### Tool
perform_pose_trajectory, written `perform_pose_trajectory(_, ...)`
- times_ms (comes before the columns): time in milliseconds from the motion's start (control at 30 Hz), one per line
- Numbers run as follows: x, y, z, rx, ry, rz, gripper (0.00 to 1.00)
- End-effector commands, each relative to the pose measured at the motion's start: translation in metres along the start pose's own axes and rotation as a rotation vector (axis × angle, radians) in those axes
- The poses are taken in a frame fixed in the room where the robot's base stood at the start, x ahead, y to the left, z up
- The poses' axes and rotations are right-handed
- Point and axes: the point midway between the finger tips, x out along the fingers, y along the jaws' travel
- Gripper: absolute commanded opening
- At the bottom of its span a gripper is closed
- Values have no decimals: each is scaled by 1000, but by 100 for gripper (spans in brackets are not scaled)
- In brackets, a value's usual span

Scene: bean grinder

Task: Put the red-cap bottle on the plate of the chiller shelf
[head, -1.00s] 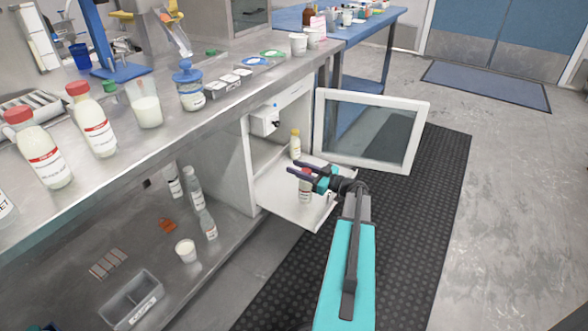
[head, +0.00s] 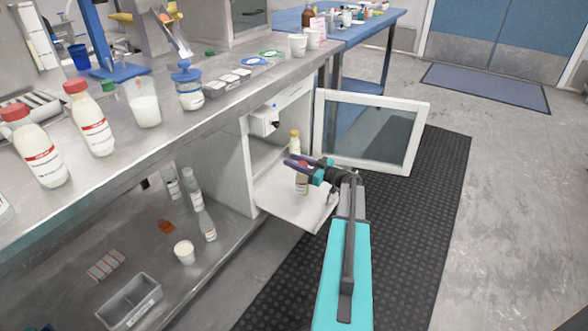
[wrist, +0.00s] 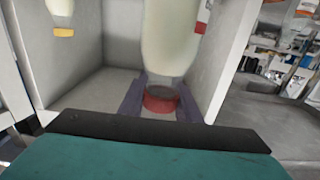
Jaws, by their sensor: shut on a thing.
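The red-cap bottle (wrist: 163,70) is cream-coloured with a red-marked label. In the wrist view its red cap lies between the fingers of my gripper (wrist: 160,100). The bottle looks upright above the white plate of the chiller shelf (head: 292,208). I cannot tell whether it touches the plate. A yellow-cap bottle (head: 295,140) stands behind it; it also shows in the wrist view (wrist: 61,10).
The chiller's glass door (head: 370,132) is swung open to the right. Its side wall (head: 232,165) is close on the left. Two other red-cap bottles (head: 90,120) (head: 36,150) stand on the steel bench. More bottles (head: 193,190) are on the lower bench shelf.

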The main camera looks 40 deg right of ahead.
Motion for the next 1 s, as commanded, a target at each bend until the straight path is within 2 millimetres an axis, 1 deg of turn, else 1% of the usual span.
perform_pose_trajectory(200,1,0,25,2,1,-2,0)
perform_pose_trajectory(300,1,-1,32,0,1,-2,0)
perform_pose_trajectory(833,1,-1,35,0,1,-1,0)
perform_pose_trajectory(867,1,-1,36,0,0,-1,32)
perform_pose_trajectory(900,1,-1,35,0,0,-1,38)
perform_pose_trajectory(967,1,-1,35,0,0,-1,49)
perform_pose_trajectory(1000,1,-1,35,0,0,-1,49)
